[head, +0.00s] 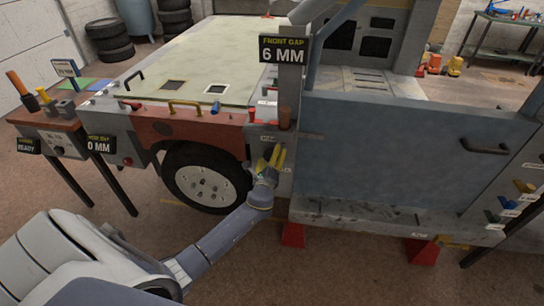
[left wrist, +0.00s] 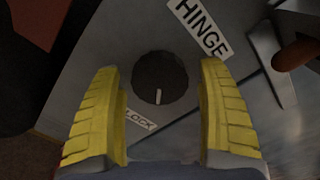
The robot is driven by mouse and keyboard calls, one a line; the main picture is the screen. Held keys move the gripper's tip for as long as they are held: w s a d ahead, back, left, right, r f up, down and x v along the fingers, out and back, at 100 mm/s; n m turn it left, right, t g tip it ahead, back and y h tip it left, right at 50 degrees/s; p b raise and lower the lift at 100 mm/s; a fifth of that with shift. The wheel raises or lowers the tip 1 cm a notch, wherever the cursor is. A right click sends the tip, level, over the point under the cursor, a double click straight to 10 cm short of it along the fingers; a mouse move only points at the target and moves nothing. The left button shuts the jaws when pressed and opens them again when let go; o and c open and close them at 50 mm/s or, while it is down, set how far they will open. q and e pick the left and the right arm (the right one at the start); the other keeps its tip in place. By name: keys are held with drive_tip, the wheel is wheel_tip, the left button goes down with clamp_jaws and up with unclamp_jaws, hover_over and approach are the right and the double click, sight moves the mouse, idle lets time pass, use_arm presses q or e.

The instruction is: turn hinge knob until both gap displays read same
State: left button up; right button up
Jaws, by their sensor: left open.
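The hinge knob (left wrist: 159,78) is a dark round knob with a white mark, on a grey panel under a label reading HINGE (left wrist: 200,27). My left gripper (left wrist: 160,115) is open, its yellow fingers on either side of the knob in the picture and apart from it. In the head view the left gripper (head: 275,157) is at the grey pillar and hides the knob. The front gap display (head: 283,49) reads 6 MM. The other gap display (head: 99,145) reads 0 MM; its title is too small to read surely. My right gripper is not in view.
A LOCK label (left wrist: 140,121) sits below the knob. A brown-ended lever (left wrist: 295,55) is at the right in the wrist view. The blue door panel (head: 400,150) stands right of the pillar, and a wheel (head: 205,178) is to the left.

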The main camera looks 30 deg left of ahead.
use_arm(q)
drive_tip(key=shift+w+a, duration=0.1)
drive_tip(key=shift+w, duration=0.15)
drive_tip(key=c, duration=1.2)
drive_tip(key=shift+c, duration=0.2)
drive_tip(key=n, duration=0.3)
drive_tip(key=shift+r+n, duration=0.15)
drive_tip(key=shift+n, duration=2.35)
